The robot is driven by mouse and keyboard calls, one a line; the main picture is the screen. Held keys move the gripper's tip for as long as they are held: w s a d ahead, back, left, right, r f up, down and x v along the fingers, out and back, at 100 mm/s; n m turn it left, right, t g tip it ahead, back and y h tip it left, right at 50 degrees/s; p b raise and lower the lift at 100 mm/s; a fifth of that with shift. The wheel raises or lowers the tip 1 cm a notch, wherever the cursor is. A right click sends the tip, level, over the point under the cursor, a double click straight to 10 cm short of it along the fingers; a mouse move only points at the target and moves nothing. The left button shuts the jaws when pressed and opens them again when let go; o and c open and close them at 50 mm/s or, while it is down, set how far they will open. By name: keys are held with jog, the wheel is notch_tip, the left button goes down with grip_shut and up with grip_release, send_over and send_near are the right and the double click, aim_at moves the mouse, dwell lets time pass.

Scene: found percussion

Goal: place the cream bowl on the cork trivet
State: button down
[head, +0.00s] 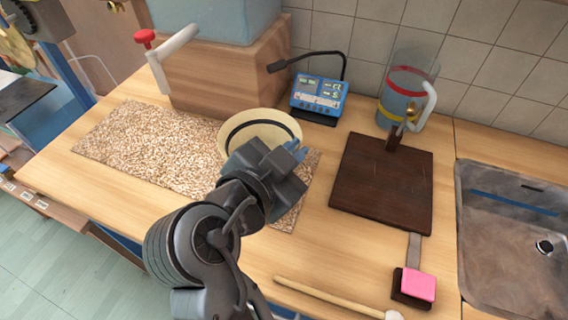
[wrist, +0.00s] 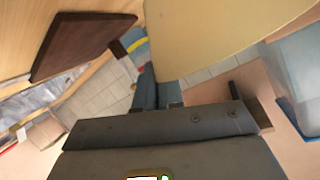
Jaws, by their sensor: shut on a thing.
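The cream bowl (head: 232,141), with a dark band inside, is at the back edge of the speckled tan mat in the head view. Its pale side fills the top of the wrist view (wrist: 215,35). My gripper (head: 286,158) is shut on the near right part of the bowl's rim; its fingers also show in the wrist view (wrist: 160,95). The bowl looks roughly level; I cannot tell whether it touches the surface beneath. My gripper and arm hide part of the mat.
A dark wooden board (head: 383,185) lies right of the bowl. A blue meter (head: 318,95) and a clear jug (head: 408,90) stand behind. A wooden block (head: 225,75) is at the back left, a pink pad (head: 418,285) at the front right, and a sink (head: 510,235) far right.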

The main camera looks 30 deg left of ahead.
jog(key=shift+a+f, duration=0.4)
jog(key=shift+a, duration=0.2)
jog(key=shift+f+p, duration=0.4)
jog(key=shift+f, duration=1.6)
jog(key=c, duration=1.3)
grip_release()
jog(key=shift+o, duration=0.2)
jog(key=shift+s+r, duration=0.1)
jog(key=b+v, duration=0.1)
jog(key=v, duration=1)
jog(key=shift+s+b, duration=0.4)
jog(key=shift+s, duration=0.05)
jog(key=shift+d+r, duration=0.1)
